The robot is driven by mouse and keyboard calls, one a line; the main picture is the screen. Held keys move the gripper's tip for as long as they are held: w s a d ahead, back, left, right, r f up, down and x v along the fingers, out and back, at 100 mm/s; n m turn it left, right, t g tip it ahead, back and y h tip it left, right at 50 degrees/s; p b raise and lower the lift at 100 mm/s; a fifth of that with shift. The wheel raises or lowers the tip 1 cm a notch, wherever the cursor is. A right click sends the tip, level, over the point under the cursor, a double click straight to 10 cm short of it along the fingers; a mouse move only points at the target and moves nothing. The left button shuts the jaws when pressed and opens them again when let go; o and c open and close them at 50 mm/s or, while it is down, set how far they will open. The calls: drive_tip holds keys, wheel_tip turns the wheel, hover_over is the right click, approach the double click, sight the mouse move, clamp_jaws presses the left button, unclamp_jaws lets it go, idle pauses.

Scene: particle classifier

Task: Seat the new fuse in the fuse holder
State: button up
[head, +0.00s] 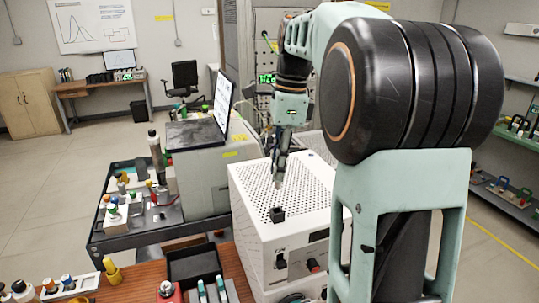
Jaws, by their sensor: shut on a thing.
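My gripper (281,172) points down over the perforated top of a white box in the middle of the head view. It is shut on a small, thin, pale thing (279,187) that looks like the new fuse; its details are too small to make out. A small black block (277,214), which looks like the fuse holder, stands on the box top near its front edge. The thing in the gripper shows just above the block in the picture; I cannot tell how large the gap is.
A wooden bench (140,285) holds a black tray (194,265).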

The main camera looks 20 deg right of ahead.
sight(278, 188)
drive_tip(key=shift+w, duration=0.15)
drive_tip(key=shift+s, duration=0.2)
drive_tip(key=shift+f+b, duration=1.85)
drive_tip(key=shift+f, duration=1.05)
drive_tip(key=shift+p, duration=0.7)
drive_tip(key=shift+f+b, duration=1.25)
drive_tip(key=shift+f, duration=0.8)
drive_tip(key=o, duration=1)
